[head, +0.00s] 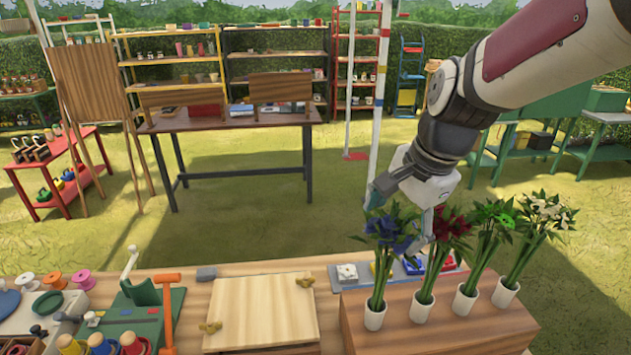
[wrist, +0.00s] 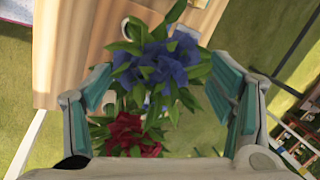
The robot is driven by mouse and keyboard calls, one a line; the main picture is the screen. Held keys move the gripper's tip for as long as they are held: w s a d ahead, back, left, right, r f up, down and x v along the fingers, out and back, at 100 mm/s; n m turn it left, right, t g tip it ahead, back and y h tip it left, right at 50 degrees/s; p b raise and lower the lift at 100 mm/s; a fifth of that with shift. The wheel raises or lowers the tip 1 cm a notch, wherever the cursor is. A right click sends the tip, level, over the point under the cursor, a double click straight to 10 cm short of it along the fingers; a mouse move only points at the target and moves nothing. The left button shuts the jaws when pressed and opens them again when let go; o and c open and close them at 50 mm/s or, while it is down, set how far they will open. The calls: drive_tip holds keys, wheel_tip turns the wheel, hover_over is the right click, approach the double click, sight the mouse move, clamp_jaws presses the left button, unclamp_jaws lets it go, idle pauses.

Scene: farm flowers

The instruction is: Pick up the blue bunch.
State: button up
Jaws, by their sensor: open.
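The blue bunch (head: 392,230) has blue flowers and long green stems. It stands in a white cup at the left end of a row on a wooden box. My gripper (head: 402,205) is open at the flower heads of the blue and red bunches. In the wrist view the blue flowers (wrist: 158,68) lie ahead between the open fingers (wrist: 165,100), closer to the top. The red bunch (head: 450,228) stands just right of the blue one. Its red flowers (wrist: 128,135) show below the blue ones in the wrist view. I cannot tell whether a finger touches any leaves.
A pale wooden board (head: 262,308) lies on the bench to the left, beside an orange-handled tool (head: 167,300). Open grass lies behind the bench.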

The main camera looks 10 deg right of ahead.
sight(388, 240)
drive_tip(key=shift+d+x, duration=0.1)
drive_tip(key=shift+x, duration=1.25)
drive_tip(key=shift+d+x, duration=0.15)
drive_tip(key=shift+x, duration=1.2)
drive_tip(key=shift+s, duration=0.15)
drive_tip(key=shift+c, duration=0.5)
drive_tip(key=c, duration=1.6)
